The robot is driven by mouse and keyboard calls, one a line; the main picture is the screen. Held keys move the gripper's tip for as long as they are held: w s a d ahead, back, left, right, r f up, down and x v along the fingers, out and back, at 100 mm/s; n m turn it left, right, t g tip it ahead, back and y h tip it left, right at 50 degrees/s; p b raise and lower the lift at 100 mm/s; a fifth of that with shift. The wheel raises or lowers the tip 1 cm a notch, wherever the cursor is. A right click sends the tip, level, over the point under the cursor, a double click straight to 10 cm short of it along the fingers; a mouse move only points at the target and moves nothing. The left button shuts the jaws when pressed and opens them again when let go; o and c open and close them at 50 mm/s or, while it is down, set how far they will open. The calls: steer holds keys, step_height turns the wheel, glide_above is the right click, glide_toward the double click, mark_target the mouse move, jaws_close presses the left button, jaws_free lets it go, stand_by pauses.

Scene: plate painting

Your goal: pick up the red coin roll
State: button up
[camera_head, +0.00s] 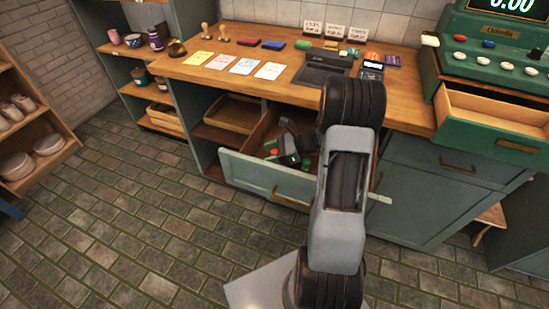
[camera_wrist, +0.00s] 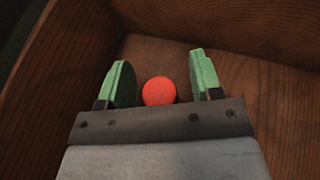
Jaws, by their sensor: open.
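The red coin roll (camera_wrist: 159,91) shows as a round red end between the two green fingers of my gripper (camera_wrist: 160,82) in the wrist view. The fingers are open, with a gap on each side of the roll. The roll is inside a brown wooden drawer (camera_wrist: 230,25). In the head view my gripper (camera_head: 277,153) reaches into the open drawer with the pale green front (camera_head: 245,172). A small red spot (camera_head: 274,152) shows by the fingers there. My arm hides the right part of the drawer.
The drawer walls stand close around my gripper. The wooden counter (camera_head: 190,72) above holds cards, stamps and a card reader. A green cash register (camera_head: 490,60) has its own drawer (camera_head: 490,108) open at right. The tiled floor at left is clear.

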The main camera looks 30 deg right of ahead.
steer(key=shift+a+f, duration=0.1)
steer(key=shift+a, duration=0.05)
steer(key=shift+c, duration=0.2)
jaws_close()
stand_by(0.3)
